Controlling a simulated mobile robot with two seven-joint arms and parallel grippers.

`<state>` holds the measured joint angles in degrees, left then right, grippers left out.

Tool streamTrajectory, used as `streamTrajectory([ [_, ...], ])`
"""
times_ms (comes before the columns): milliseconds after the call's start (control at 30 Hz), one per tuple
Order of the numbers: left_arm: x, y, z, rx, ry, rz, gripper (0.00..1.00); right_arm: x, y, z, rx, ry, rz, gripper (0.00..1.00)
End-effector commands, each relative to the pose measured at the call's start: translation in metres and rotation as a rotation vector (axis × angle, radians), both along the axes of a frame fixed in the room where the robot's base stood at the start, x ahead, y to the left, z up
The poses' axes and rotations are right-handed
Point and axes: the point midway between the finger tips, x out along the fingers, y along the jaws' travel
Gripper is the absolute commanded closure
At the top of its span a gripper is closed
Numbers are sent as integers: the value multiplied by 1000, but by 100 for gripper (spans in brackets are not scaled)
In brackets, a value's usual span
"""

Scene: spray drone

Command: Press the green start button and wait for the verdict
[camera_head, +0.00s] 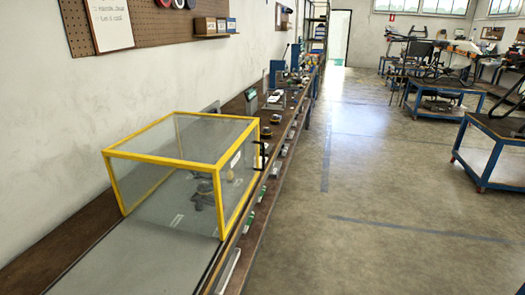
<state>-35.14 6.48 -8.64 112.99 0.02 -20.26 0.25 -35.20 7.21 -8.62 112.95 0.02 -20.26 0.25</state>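A yellow-framed clear enclosure (168,157) stands on the long bench at the left. Its panels look closed, and a black handle (264,155) is on its right side. A dark object (203,193) sits inside; its details are blurred by the panel. Small green and white patches line the bench's front edge, one of them a green patch (249,221). I cannot tell which, if any, is the start button. A small device with a greenish screen (251,95) stands beyond the enclosure; I cannot read any verdict. Neither of my grippers is in view.
The wooden bench (263,218) runs along the wall with several small items beyond the enclosure. A grey mat (125,262) lies in front of it. The floor (345,190) to the right is clear. Blue-framed work tables (489,150) stand farther right.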

Motion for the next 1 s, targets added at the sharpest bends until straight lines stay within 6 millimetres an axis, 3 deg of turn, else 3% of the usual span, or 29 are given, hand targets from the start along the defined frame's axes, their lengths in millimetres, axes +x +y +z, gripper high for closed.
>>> streamTrajectory([
  [33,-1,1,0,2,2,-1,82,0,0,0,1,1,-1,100],
  [200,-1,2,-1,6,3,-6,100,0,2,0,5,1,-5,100],
  [1000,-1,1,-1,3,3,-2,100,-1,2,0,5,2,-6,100],
])
